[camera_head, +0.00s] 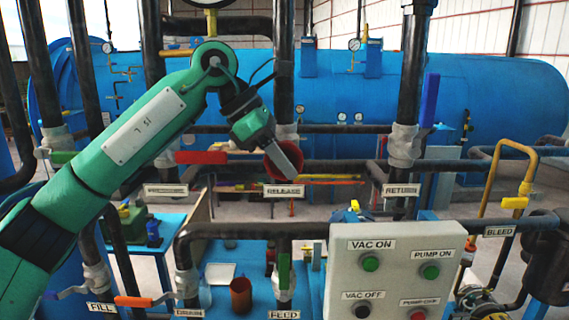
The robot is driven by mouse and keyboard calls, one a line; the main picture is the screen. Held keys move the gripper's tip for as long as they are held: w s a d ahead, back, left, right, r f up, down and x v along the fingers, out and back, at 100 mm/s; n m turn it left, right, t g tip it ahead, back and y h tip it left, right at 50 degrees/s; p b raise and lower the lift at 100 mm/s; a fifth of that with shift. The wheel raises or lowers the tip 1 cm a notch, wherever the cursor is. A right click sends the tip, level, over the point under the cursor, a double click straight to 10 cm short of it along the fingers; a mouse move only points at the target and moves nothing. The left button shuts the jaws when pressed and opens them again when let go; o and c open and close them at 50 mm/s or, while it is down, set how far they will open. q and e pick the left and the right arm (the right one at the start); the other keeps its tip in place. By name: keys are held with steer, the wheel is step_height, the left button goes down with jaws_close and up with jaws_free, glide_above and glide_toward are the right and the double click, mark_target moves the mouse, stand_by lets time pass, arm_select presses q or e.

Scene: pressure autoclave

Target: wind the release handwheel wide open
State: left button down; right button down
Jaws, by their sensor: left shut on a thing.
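The red release handwheel (271,171) sits on the dark vertical pipe, just above the plate labelled RELEASE (285,191). My green left arm reaches in from the left. My left gripper (288,160) is at the handwheel and shut on its rim. The gripper covers the wheel's upper right part, so the wheel's turn angle cannot be told. My right gripper is not in view.
A red lever (201,157) lies to the left of the wheel, near the arm. A grey button panel (397,270) stands in front at the right. Dark pipes (408,80) rise before the large blue vessel (480,95). A yellow pipe (488,175) bends at the right.

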arm_select(q)
steer(key=shift+r, duration=0.1)
steer(key=c, duration=1.2)
jaws_free()
steer(key=shift+c, duration=0.2)
steer(key=shift+a, duration=0.1)
steer(key=shift+a+r, duration=0.2)
steer(key=shift+r, duration=0.1)
steer(key=b+v, duration=0.2)
steer(key=v, duration=1.1)
